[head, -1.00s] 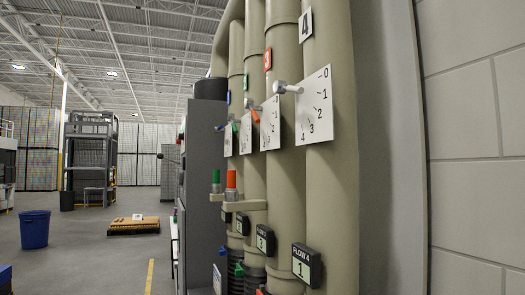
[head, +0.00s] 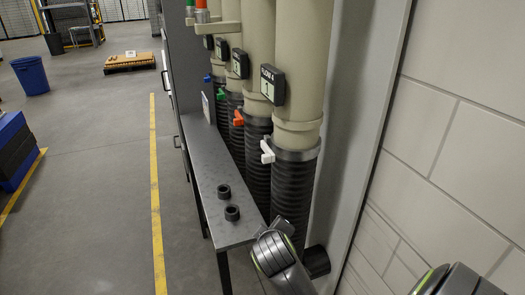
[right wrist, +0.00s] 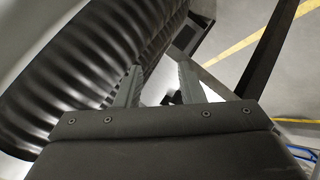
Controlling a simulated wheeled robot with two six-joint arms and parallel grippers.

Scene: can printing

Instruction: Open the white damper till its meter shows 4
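The white damper lever (head: 267,150) sits on the collar of the nearest pipe, above its black ribbed hose (head: 291,195). The black meter (head: 272,85) on that pipe reads 1. My right arm comes in from the lower right in the head view, its wrist below the lever and apart from it. Its fingertips are not clear there. In the right wrist view my right gripper (right wrist: 158,82) is open, its fingers apart beside a black ribbed hose (right wrist: 75,75). No lever is clearly seen between them. My left gripper is not in view.
An orange lever (head: 238,118) and a green lever (head: 222,95) are on neighbouring pipes. A grey bench (head: 215,185) with two black rings (head: 232,213) stands left of the hoses. A block wall (head: 455,120) closes the right side. The floor at left is mostly clear.

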